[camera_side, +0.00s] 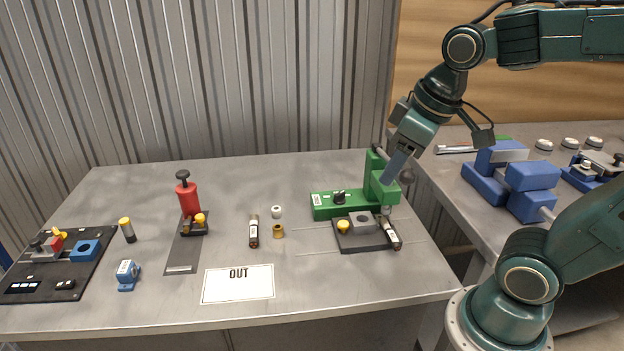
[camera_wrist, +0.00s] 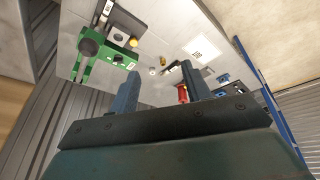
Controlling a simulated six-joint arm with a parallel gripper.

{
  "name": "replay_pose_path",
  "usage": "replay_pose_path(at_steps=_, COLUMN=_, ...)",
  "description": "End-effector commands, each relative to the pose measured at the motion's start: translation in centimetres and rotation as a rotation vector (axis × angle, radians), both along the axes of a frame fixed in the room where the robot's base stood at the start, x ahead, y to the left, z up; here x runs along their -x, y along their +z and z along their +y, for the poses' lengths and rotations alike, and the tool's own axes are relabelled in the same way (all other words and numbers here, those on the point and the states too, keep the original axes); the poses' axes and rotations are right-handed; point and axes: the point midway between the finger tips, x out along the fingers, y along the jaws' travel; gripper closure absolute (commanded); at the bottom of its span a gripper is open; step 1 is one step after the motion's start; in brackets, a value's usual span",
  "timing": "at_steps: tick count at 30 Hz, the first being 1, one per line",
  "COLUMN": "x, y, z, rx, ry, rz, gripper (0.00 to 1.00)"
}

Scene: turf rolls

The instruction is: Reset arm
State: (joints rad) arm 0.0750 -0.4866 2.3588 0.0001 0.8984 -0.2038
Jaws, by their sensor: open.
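My gripper (camera_side: 389,178) hangs in front of the upright part of a green fixture (camera_side: 335,211) at the right of the grey table, its fingers pointing down and left. Whether it touches the fixture cannot be told from the side view. In the wrist view my gripper (camera_wrist: 163,86) has its two blue-grey fingers well apart, with nothing held between them. The green fixture also shows in the wrist view (camera_wrist: 94,48), at upper left, apart from the fingers. A black-and-white cylinder (camera_side: 391,233) leans at the right end of a dark base with a grey block (camera_side: 364,222).
Another cylinder (camera_side: 253,231), a white cap (camera_side: 277,212) and a brass piece (camera_side: 278,232) stand mid-table. A red-bodied press (camera_side: 188,199) and dark panel (camera_side: 48,283) are further left. The OUT card (camera_side: 238,286) lies in front. Blue machines (camera_side: 531,176) occupy the right bench.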

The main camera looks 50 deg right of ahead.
Motion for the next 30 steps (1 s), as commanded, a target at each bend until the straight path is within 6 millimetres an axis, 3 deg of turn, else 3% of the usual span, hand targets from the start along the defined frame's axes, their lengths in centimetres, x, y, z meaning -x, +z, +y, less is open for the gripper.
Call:
replay_pose_path(at_steps=6, x=3.4, y=0.2, z=1.2, rx=-0.043, ry=-0.064, rz=-0.077, gripper=0.52)
replay_pose_path(at_steps=12, x=5.1, y=-0.1, z=1.7, rx=-0.074, ry=-0.101, rz=-0.116, gripper=0.52)
replay_pose_path(at_steps=30, x=5.5, y=-0.2, z=1.8, rx=-0.081, ry=-0.111, rz=-0.123, gripper=0.52)
